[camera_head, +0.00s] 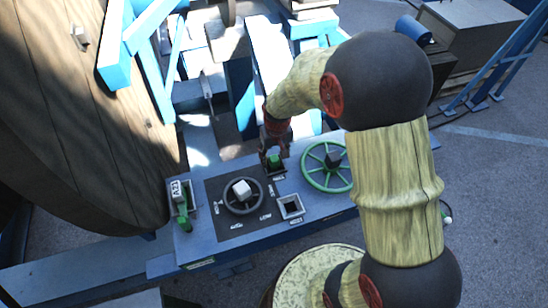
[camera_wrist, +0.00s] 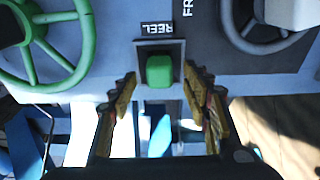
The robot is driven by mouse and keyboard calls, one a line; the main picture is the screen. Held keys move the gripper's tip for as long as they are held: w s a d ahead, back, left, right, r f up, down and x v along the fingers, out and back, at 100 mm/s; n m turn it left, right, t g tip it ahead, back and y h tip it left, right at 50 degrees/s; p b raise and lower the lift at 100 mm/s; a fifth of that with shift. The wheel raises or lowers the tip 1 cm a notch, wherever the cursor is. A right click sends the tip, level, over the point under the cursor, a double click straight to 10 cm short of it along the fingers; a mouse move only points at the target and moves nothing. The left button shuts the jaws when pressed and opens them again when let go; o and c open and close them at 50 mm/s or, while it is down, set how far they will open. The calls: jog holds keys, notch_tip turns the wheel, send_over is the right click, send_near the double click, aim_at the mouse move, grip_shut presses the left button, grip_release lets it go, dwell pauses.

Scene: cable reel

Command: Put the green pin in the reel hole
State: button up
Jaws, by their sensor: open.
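The green pin (camera_head: 275,160) stands in a square dark-framed socket on the console, and its green top (camera_wrist: 160,70) shows in the wrist view. A label reading REEL (camera_wrist: 157,29) lies beside that socket, so the pin is in the reel hole (camera_wrist: 177,48). How deep it sits is hard to tell. My gripper (camera_head: 272,150) is just above the pin. In the wrist view my gripper's fingers (camera_wrist: 160,76) are spread apart, one on each side of the pin, with gaps between.
An empty square socket (camera_head: 290,207) lies nearer on the console (camera_head: 225,249). A black handwheel (camera_head: 229,208) with a pale block is left of it; a green handwheel (camera_head: 309,178) is right of my gripper. A green lever (camera_head: 183,212) and large wooden reel (camera_head: 80,120) are left.

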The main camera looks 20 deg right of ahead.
notch_tip(320, 180, up, 10)
jog(key=s, duration=0.1)
jog(key=shift+s, duration=0.15)
jog(key=shift+s, duration=0.1)
dwell(0.4)
jog(key=s+t+b, duration=0.4)
jog(key=s+b, duration=1.4)
jog(key=s, duration=0.2)
jog(key=shift+s+f+b, duration=0.15)
jog(key=shift+s+b, duration=0.1)
jog(key=shift+b, duration=0.15)
jog(key=shift+w, duration=0.1)
